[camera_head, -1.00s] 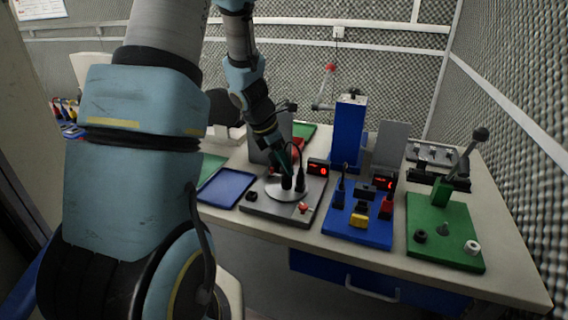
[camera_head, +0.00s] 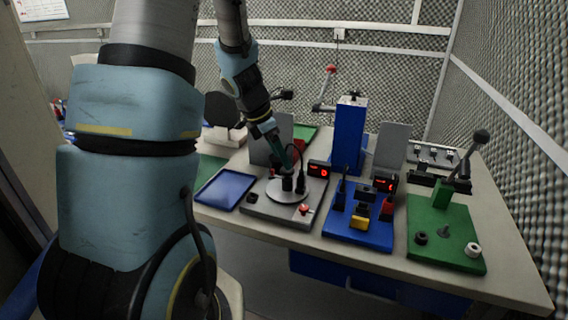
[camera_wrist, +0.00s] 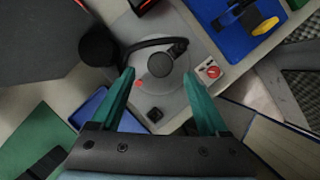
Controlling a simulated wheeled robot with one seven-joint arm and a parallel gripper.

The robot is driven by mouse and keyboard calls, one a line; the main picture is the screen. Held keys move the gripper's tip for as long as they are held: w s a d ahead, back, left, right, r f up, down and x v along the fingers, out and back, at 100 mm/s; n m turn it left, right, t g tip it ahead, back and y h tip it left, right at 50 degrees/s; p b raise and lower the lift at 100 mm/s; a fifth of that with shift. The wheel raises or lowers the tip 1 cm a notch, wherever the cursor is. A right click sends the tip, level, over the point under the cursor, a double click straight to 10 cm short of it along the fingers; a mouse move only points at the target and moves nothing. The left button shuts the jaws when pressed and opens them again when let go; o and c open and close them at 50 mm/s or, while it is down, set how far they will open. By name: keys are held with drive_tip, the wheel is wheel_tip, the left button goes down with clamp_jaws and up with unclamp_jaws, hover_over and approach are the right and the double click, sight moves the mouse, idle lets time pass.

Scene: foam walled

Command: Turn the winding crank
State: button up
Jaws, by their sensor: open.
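A blue upright post (camera_head: 349,135) stands at the back of the bench. A thin crank-like arm at its upper left rises to a red knob (camera_head: 330,69); I cannot tell for sure that this is the winding crank. My gripper (camera_head: 288,165) is lower and nearer, over a grey station (camera_head: 262,208) with a round plate. In the wrist view my gripper (camera_wrist: 158,77) has its two green fingers spread, with nothing held between them. The plate (camera_wrist: 158,95), with a black knob (camera_wrist: 180,46) and a curved black cable, lies beneath and beyond the fingers. The post's crank is not in the wrist view.
A blue tray (camera_head: 226,188) lies left of the grey station. A blue-based station (camera_head: 345,228) with a yellow block (camera_head: 360,222) and a green-based station (camera_head: 440,250) with a tall black-knobbed lever (camera_head: 481,137) stand to the right. Foam walls close the back and right.

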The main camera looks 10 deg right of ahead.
drive_tip(key=v, duration=0.6)
drive_tip(key=shift+r, duration=0.4)
drive_tip(key=shift+s+a, duration=0.15)
drive_tip(key=shift+a, duration=0.1)
drive_tip(key=s+a+f+m+y, duration=0.3)
drive_tip(key=s+a+m, duration=0.9)
drive_tip(key=m, duration=1)
drive_tip(key=shift+s+y, duration=0.4)
drive_tip(key=shift+y, duration=0.2)
